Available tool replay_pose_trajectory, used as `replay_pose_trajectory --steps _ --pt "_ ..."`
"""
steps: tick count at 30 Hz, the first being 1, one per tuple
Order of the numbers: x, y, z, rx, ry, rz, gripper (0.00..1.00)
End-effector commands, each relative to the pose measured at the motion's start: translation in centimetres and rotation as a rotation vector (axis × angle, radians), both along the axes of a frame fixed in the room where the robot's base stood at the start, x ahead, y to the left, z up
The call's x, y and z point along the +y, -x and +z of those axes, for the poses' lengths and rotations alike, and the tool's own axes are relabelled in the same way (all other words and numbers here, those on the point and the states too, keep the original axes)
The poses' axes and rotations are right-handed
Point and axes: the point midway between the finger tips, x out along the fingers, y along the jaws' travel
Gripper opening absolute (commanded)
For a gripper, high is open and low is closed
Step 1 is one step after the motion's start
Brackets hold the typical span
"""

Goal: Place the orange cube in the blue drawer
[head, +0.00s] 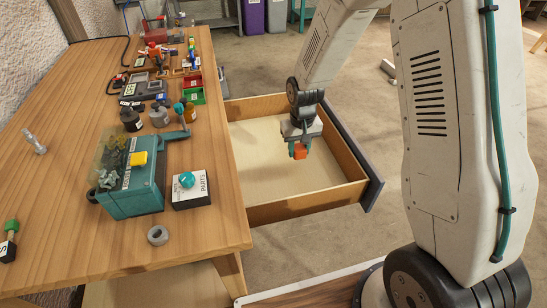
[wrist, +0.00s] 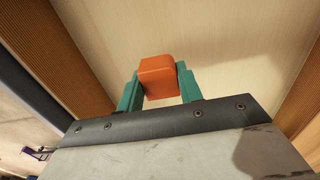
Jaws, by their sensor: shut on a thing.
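My gripper (head: 299,147) is shut on the orange cube (head: 300,152) and holds it over the open drawer (head: 262,176). In the wrist view the cube (wrist: 158,78) sits between the two green fingers of my gripper (wrist: 160,88), with the pale drawer floor (wrist: 210,40) behind it. The drawer is pulled out from the wooden table, with a pale bare floor, wooden sides and a dark blue-grey front. The drawer looks empty. The gap between cube and drawer floor is hard to judge.
The wooden table (head: 75,235) stands to the left of the drawer. On it are a teal toolbox (head: 135,190), a white parts box (head: 190,189), a grey tape roll (head: 157,235), bottles and small red and green bins (head: 193,96). The drawer's raised sides surround my gripper.

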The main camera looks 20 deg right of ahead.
Motion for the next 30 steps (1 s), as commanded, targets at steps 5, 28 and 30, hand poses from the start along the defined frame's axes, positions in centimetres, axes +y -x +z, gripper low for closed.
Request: replay_pose_trajectory --steps 5,28,30 --pt "0.0 0.1 -3.5 0.004 0.000 -0.002 0.14" --pt "0.1 0.0 -9.3 0.000 0.000 0.001 0.14" --pt "0.1 0.0 -9.5 0.000 0.000 0.001 0.14"
